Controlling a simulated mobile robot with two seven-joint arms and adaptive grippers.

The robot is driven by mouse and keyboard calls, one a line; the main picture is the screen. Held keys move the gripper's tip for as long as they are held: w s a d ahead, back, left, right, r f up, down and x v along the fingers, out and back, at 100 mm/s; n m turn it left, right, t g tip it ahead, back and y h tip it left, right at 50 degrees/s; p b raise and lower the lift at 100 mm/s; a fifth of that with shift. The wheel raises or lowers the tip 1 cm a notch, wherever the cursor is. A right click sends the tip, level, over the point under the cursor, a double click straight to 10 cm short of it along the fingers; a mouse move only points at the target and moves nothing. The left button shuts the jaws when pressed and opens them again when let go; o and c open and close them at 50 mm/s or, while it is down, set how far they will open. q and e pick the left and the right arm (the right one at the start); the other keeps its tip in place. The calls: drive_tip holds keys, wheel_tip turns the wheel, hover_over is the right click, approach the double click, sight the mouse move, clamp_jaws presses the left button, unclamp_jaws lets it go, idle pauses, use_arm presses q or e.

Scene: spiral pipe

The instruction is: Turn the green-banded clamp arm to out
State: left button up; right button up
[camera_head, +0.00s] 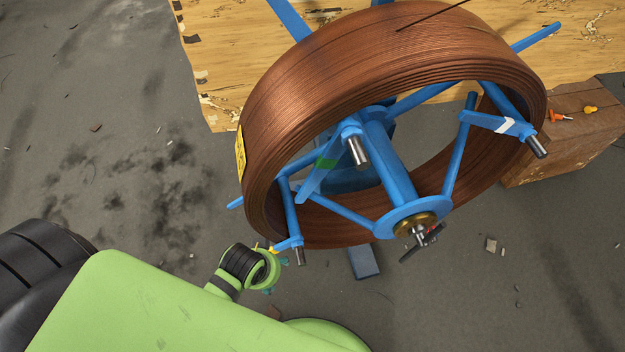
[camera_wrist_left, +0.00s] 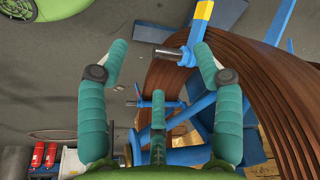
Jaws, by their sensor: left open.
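The green-banded clamp arm (camera_head: 326,163) is a blue bar at the reel's near side. It slants down-left from a blue hub with a metal pin, across the opening of the copper pipe coil (camera_head: 300,75). My left gripper (camera_head: 277,270) is below and left of it, apart from it, close to the yellow-banded clamp arm (camera_head: 272,249). In the left wrist view my gripper (camera_wrist_left: 160,54) has its teal fingers spread. The yellow-banded arm's pin shows between the fingertips. Lower, another pin and blue post show between the fingers; I cannot make out the green band. My right gripper is not visible.
A white-banded clamp arm (camera_head: 500,125) is at the reel's right. The reel's central hub (camera_head: 415,222) carries a dark handle. A wooden block (camera_head: 570,135) stands at the right and a wooden board (camera_head: 215,60) behind. The grey floor at left is mostly open.

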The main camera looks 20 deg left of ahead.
use_arm(q)
drive_tip(key=w+d+r+m+t+h, duration=0.1)
drive_tip(key=w+d+r+t+h, duration=0.1)
drive_tip(key=w+d+r+t, duration=0.45)
drive_tip(key=w+d+r+m+t+h, duration=0.1)
drive_tip(key=w+d+r+t+h, duration=0.25)
drive_tip(key=d+r, duration=0.5)
drive_tip(key=w+d+r+m+t+h, duration=0.2)
drive_tip(key=w+d+r+t, duration=0.3)
drive_tip(key=r, duration=0.5)
drive_tip(key=n+g+y, duration=0.3)
drive_tip(key=n+y, duration=0.6)
drive_tip(key=y, duration=0.9)
approach(316, 185)
drive_tip(key=x, duration=0.4)
drive_tip(key=shift+a+r, duration=0.1)
drive_tip(key=x, duration=0.6)
drive_tip(key=shift+w+a, duration=0.15)
drive_tip(key=shift+w, duration=0.1)
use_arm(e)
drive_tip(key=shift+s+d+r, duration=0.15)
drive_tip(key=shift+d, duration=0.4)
